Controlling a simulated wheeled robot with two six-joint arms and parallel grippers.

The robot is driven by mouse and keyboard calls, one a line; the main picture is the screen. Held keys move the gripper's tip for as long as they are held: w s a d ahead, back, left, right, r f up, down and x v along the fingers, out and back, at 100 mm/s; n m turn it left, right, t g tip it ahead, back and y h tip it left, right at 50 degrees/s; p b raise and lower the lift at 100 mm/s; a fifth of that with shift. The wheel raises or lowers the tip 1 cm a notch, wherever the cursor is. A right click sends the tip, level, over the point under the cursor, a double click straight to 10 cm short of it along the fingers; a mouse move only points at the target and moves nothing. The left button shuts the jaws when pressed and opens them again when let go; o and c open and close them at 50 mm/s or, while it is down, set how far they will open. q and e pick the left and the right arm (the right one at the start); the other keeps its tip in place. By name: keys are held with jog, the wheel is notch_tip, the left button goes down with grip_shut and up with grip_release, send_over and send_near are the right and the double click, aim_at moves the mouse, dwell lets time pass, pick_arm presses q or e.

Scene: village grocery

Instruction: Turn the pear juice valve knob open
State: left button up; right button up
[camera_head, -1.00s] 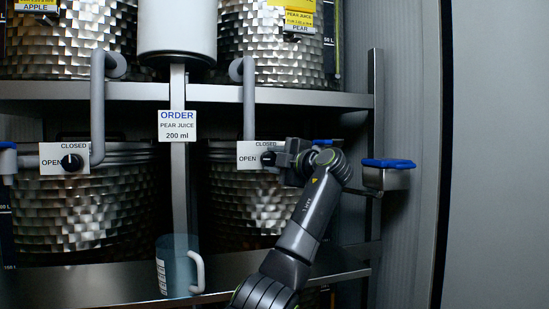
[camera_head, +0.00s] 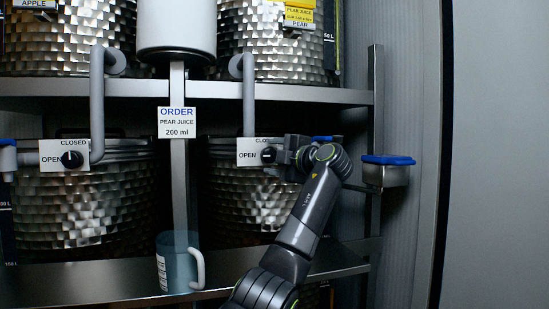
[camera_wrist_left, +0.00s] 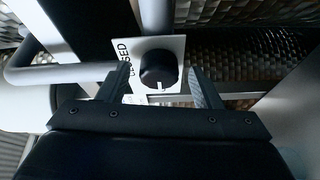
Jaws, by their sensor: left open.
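The pear juice valve knob (camera_head: 268,155) is a round black knob on a white plate (camera_head: 247,158) marked OPEN and CLOSED, below the right pipe. My left gripper (camera_head: 279,156) comes to it from the right and partly covers the plate. In the left wrist view the knob (camera_wrist_left: 158,66) sits between the two open fingers of my left gripper (camera_wrist_left: 159,70), with a gap visible on each side. A small white mark shows on the knob's edge nearest the gripper. The word CLOSED is partly hidden by a finger. My right gripper is not in view.
A similar knob (camera_head: 72,159) on another plate is at the left. An order sign (camera_head: 178,122) reads pear juice 200 ml. A bluish mug (camera_head: 177,263) stands on the lower shelf. A blue-topped bracket (camera_head: 388,165) is right of my arm. Hammered metal tanks stand behind.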

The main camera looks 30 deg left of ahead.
pick_arm(q)
jog(key=b+v, duration=0.4)
jog(key=v, duration=1.3)
jog(key=shift+d, duration=0.2)
jog(key=shift+s, duration=0.15)
